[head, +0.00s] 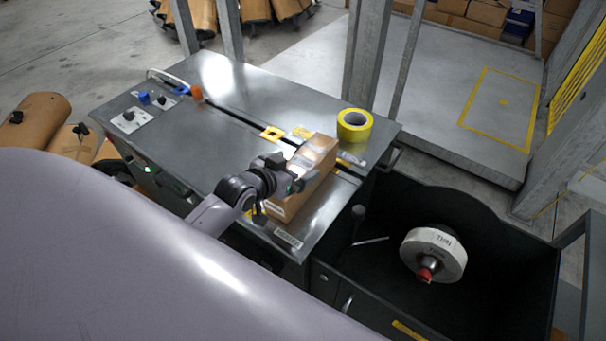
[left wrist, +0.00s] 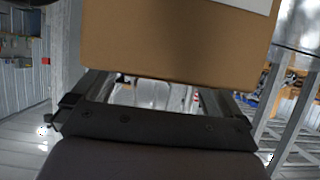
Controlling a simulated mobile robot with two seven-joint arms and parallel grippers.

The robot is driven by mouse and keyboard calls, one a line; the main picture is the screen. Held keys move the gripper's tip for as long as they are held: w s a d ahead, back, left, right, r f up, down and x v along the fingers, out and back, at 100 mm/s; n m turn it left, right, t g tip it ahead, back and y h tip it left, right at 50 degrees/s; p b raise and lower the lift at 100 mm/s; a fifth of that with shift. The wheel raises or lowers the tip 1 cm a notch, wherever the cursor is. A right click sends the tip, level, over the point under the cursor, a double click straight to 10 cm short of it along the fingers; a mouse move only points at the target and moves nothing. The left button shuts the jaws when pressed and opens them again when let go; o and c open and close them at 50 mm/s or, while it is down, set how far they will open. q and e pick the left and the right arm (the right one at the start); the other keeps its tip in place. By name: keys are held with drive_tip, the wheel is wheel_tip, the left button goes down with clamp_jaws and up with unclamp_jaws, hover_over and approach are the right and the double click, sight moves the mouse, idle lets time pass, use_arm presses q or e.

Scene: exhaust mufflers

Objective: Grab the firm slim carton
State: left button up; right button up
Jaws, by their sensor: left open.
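A slim brown carton (head: 316,151) stands on the steel top of the strapping machine (head: 225,85), near its front right part. My left gripper (head: 287,172) is open at the left side of the carton, very close to it; I cannot tell whether they touch. In the left wrist view, the carton (left wrist: 175,42) fills the upper middle, just beyond my gripper (left wrist: 157,93), with part of a white label at its top right. My right gripper is not in view.
A yellow tape roll (head: 354,125) stands behind the carton. Small blue and orange items lie at the machine's far left. A dark bin (head: 480,215) with a white strap reel (head: 433,254) adjoins on the right. Grey metal posts (head: 367,50) rise behind the machine.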

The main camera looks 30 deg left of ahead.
sight(319, 152)
use_arm(q)
drive_tip(key=shift+x, duration=1.4)
drive_tip(key=c, duration=1.2)
drive_tip(key=shift+r, duration=0.1)
